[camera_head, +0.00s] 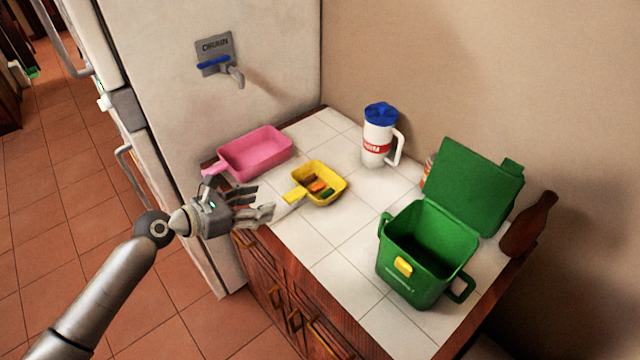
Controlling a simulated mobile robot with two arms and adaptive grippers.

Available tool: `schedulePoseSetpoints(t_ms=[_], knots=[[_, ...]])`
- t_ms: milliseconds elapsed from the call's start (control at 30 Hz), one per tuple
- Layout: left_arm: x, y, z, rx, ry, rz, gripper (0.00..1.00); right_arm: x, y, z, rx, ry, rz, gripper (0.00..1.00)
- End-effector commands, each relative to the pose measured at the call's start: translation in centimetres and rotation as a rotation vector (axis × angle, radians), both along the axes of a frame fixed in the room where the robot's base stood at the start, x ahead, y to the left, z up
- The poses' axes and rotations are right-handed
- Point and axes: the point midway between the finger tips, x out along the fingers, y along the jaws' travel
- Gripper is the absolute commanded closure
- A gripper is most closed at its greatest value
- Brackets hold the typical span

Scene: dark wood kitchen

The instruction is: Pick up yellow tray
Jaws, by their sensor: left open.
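The yellow tray (331,201) sits on the white tiled counter, with a short handle (294,195) pointing left toward the counter's front edge. It holds a few small pieces, orange, green and dark. My left gripper (272,208) is open and empty, just left of the tray's handle, near the counter's front edge. Its fingers point right toward the handle, and a gap to the handle seems to show, though I cannot tell its depth. My right gripper is not in view.
A pink tray (256,154) lies behind my left gripper. A white jug with a blue lid (378,140) stands at the wall. An open green bin (410,277), a brown bottle (530,225) and a partly hidden can (428,172) are to the right. The counter's front middle (335,262) is clear.

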Motion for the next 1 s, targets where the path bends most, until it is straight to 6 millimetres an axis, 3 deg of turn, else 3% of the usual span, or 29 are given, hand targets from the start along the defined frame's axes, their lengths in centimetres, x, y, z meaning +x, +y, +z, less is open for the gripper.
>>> schedulePoseSetpoints(t_ms=[300, 1000], knots=[[3.1, -3.0, -1.6, 0.0, -0.004, 0.001, 0.46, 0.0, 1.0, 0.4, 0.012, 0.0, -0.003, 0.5], [6.7, -6.9, -4.1, 0.003, -0.003, 0.001, 0.46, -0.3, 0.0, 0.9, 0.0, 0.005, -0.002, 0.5]])
